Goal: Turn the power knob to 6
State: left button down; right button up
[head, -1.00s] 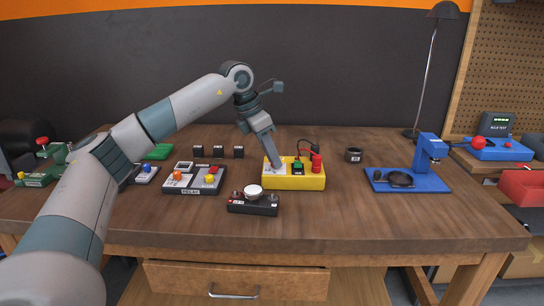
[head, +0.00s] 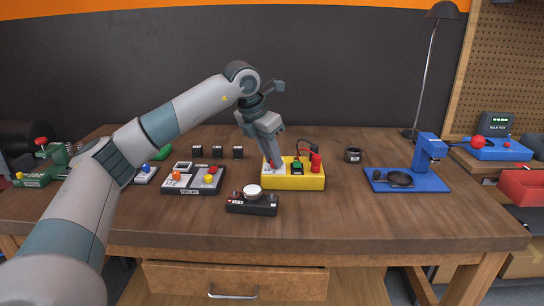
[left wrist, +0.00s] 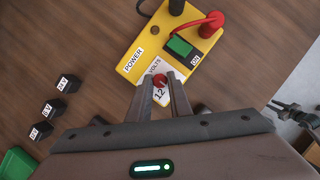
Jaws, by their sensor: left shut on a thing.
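The yellow power box (head: 297,181) stands on the bench, and it also shows in the left wrist view (left wrist: 133,70) with a POWER label. The red power knob (left wrist: 159,81) sits on a white dial plate (left wrist: 155,68) marked VOLTS, with 12 legible. My left gripper (head: 271,165) points down at the box's left end. In the left wrist view its two fingers (left wrist: 158,78) are shut on the knob, one on each side. Other dial numbers and the knob's pointer are hidden or too small to read. My right gripper is not in view.
On the box, a green switch (left wrist: 180,46) and a red terminal (head: 316,163) with a cable stand right of the knob. A relay panel (head: 192,180) lies left. Bench space at front right is clear.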

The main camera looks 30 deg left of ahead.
pick_arm(q)
jog(key=c, duration=1.8)
grip_release()
jog(key=shift+o, duration=0.9)
jog(key=shift+r, duration=0.1)
